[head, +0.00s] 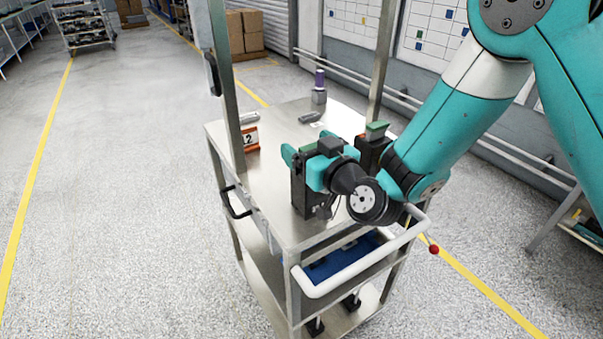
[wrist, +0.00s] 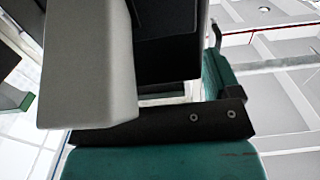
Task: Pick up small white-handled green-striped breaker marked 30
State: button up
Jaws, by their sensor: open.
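My gripper (head: 300,158) is open over the cart top, its teal fingers close to a dark breaker (head: 303,198) standing upright near the cart's front edge. My gripper and wrist hide much of this breaker. The wrist view shows a pale handle-like block (wrist: 85,75) and a black body (wrist: 170,45) very close, beside a finger's dark pad. I cannot tell whether they touch. Another dark breaker (head: 366,152) with a green top stands to the right, partly behind my arm. No 30 marking is readable, so I cannot tell which breaker carries it.
The metal cart (head: 285,133) has upright posts and a white front handle (head: 355,268). An orange-and-white sign (head: 250,139) stands at its left edge. A purple-topped bottle (head: 319,88) and small grey items are at the back. The middle of the top is mostly clear.

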jog(key=shift+d+f, duration=0.1)
jog(key=shift+d, duration=0.15)
jog(key=shift+w, duration=0.1)
jog(key=c, duration=1.5)
grip_shut()
